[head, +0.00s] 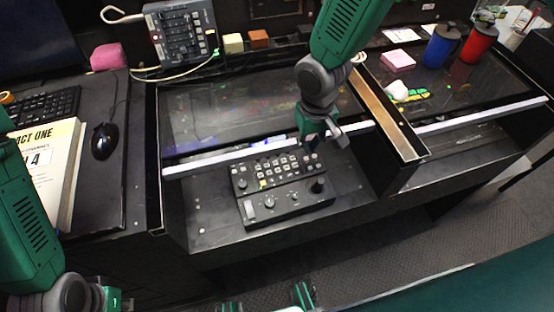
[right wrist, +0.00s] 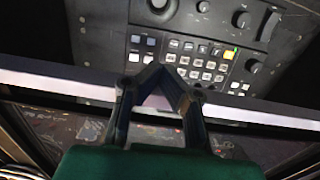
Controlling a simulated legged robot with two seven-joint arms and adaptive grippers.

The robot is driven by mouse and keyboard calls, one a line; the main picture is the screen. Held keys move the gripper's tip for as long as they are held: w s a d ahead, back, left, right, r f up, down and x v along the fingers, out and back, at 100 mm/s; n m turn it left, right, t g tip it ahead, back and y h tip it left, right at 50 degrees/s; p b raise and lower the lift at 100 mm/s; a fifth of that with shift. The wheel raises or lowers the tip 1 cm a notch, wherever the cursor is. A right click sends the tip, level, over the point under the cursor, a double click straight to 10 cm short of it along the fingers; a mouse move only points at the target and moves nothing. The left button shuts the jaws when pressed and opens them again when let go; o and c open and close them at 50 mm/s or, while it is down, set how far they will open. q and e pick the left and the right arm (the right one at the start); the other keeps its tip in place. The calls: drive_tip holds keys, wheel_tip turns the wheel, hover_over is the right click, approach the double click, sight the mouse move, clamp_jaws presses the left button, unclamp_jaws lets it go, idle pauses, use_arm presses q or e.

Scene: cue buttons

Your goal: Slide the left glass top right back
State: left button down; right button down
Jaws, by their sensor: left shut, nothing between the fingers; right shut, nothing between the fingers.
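The left glass top (head: 225,115) is a dark, see-through pane with a white front strip (head: 225,157). The strip lies behind a black button panel (head: 282,188), leaving the front of the bay uncovered. My right gripper (head: 320,142) is shut and empty at the strip, near the panel's back edge. In the right wrist view, its fingers (right wrist: 155,85) cross in front of the white strip (right wrist: 55,83), with tips by the panel's buttons. Contact with the strip cannot be told. My left gripper (head: 112,298) shows partly at the bottom left, shut, away from the glass.
A brown-topped divider (head: 388,105) separates the left bay from the right glass top (head: 455,85). A pink block (head: 398,60) and small items lie on the right pane. A grey mixer (head: 182,32) stands behind. A mouse (head: 104,141) and book (head: 50,165) lie left.

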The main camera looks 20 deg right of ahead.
drive_tip(key=shift+w, duration=1.25)
drive_tip(key=shift+w+a, duration=0.1)
drive_tip(key=shift+w, duration=2.75)
drive_tip(key=shift+w+b, duration=0.6)
drive_tip(key=shift+w, duration=1.05)
drive_tip(key=shift+w, duration=0.1)
